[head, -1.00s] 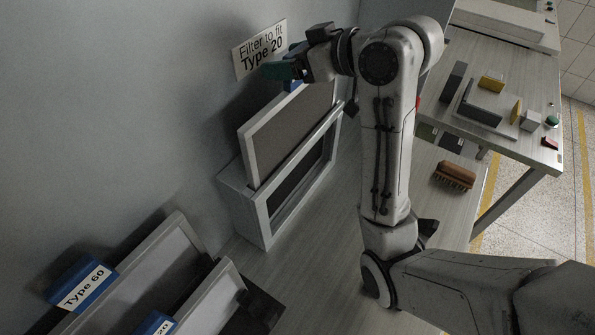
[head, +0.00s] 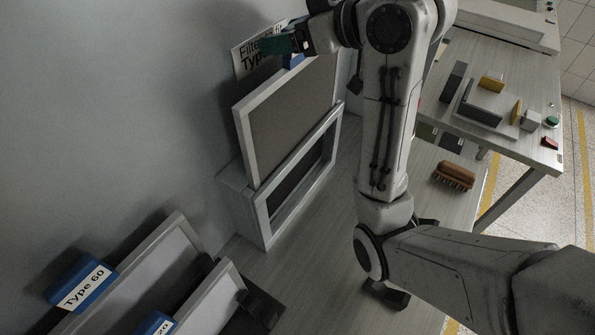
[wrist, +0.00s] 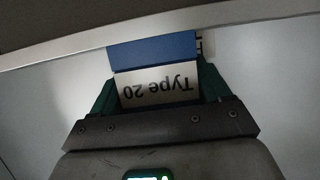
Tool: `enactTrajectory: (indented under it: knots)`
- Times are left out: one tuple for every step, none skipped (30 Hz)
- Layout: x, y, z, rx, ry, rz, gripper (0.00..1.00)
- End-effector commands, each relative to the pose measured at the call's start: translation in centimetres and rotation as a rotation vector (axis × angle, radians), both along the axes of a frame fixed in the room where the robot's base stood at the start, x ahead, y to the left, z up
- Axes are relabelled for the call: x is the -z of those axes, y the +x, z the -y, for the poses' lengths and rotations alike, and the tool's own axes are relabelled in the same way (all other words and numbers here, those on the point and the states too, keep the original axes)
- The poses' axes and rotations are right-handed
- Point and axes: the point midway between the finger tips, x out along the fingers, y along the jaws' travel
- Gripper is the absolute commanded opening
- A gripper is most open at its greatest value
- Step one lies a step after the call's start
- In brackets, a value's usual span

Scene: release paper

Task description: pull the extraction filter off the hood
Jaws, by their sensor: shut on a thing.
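The extraction filter (head: 284,115) is a grey panel in a pale frame, standing nearly upright above the hood. The hood (head: 262,222) is a pale box with a framed opening, standing by the wall. The filter's lower edge meets the hood's top; whether it is inside the slot I cannot tell. My gripper (head: 282,45) is shut on the blue tab (head: 293,61) at the filter's top. In the wrist view the green fingers of my gripper (wrist: 157,88) flank the tab (wrist: 153,50) with its "Type 20" label. The finger contact is partly hidden in the head view.
A wall sign (head: 243,64) reads "Filter to fit Type 20", partly covered by my gripper. A "Type 60" filter (head: 150,268) and another filter (head: 208,303) stand at lower left. A brown brush (head: 455,174) lies right of my arm. A side table (head: 535,152) carries small blocks.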

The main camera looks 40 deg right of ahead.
Motion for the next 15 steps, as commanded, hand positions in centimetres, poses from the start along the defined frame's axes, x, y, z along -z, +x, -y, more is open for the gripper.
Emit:
enactTrajectory:
  knots:
    - [-0.35, 0.00, 0.01, 0.001, -0.001, 0.003, 0.33]
    - [-0.44, 0.00, 0.01, 0.001, -0.001, 0.004, 0.33]
    - [-0.55, 0.00, 0.01, 0.001, -0.001, 0.004, 0.33]
    - [-0.61, 0.00, 0.00, 0.001, -0.001, 0.004, 0.33]
    - [-0.64, 0.00, 0.01, 0.001, -0.001, 0.004, 0.33]
    - [-0.66, -0.01, 0.00, 0.001, -0.001, 0.003, 0.33]
    - [-0.66, -0.01, 0.00, 0.001, -0.001, 0.003, 0.33]
    - [-0.66, -0.01, 0.00, 0.001, -0.001, 0.003, 0.33]
    - [-0.65, -0.01, 0.00, 0.001, -0.001, 0.003, 0.33]
    - [-0.65, -0.01, 0.00, 0.001, -0.001, 0.003, 0.33]
    - [-0.65, -0.01, 0.00, 0.001, -0.001, 0.003, 0.33]
    - [-0.64, -0.01, 0.00, 0.001, -0.001, 0.003, 0.33]
    - [-0.64, -0.01, 0.00, 0.001, -0.001, 0.003, 0.33]
    - [-0.65, -0.01, 0.00, 0.001, -0.001, 0.003, 0.33]
    - [-0.71, -0.01, 0.00, 0.001, -0.001, 0.003, 0.33]
